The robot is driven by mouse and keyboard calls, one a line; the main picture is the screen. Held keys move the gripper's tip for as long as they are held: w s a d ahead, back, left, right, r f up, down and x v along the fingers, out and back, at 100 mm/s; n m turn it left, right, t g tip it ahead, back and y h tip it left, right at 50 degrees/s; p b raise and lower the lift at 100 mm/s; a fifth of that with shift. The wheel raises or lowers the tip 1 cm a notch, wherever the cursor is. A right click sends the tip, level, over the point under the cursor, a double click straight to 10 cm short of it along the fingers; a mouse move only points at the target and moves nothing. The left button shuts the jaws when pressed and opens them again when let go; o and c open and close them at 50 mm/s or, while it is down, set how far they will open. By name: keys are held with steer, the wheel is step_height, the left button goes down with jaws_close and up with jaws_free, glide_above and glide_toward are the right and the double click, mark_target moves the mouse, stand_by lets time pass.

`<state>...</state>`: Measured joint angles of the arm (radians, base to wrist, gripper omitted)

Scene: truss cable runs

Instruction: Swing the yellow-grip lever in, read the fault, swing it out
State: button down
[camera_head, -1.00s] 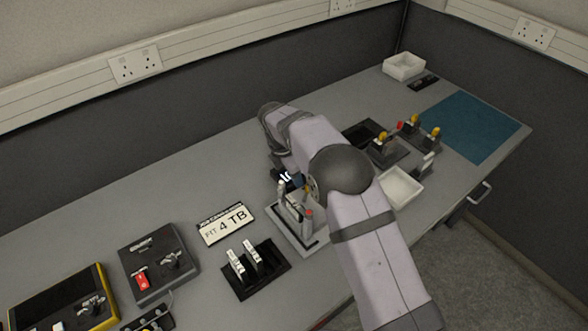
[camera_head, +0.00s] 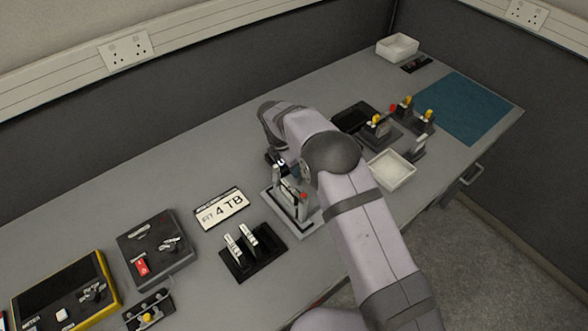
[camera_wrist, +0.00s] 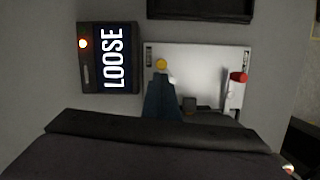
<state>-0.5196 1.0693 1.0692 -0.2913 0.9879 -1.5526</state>
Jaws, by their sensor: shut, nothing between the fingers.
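In the wrist view a pale plate (camera_wrist: 215,58) carries a round yellow grip (camera_wrist: 160,64) at its left and a red-capped post (camera_wrist: 236,90) at its right. My gripper (camera_wrist: 161,80), with blue tapered fingers, is shut and empty, its tips right by the yellow grip; I cannot tell if they touch it. The lever's shaft is hidden behind the fingers. A dark display box (camera_wrist: 110,58) left of the plate reads "LOOSE", with a small lit lamp at its corner.
Left of the plate are a "FIT 4 TB" sign (camera_head: 222,208) and a black tray (camera_head: 262,268) with two white-labelled pieces. A blue mat (camera_head: 470,105) lies clear at far right.

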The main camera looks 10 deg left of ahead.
steer(key=shift+w+d+m, duration=0.15)
steer(key=shift+m, duration=0.75)
steer(key=m, duration=0.1)
steer(key=m+g+b, duration=0.1)
steer(key=m, duration=0.2)
steer(key=shift+w+d+f+m+h, duration=0.1)
steer(key=shift+w+d+m+h, duration=0.15)
steer(key=shift+d+m+h, duration=0.1)
steer(key=shift+d+m+g+b, duration=0.2)
steer(key=shift+m+g+b, duration=0.15)
steer(key=shift+m, duration=0.2)
steer(key=shift+d, duration=0.3)
steer(key=shift+d+m+g, duration=0.2)
steer(key=shift+m+g, duration=0.15)
steer(key=shift+m, duration=0.85)
steer(key=shift+s+a, duration=0.15)
steer(key=shift+s+a, duration=0.4)
steer(key=shift+s, duration=0.1)
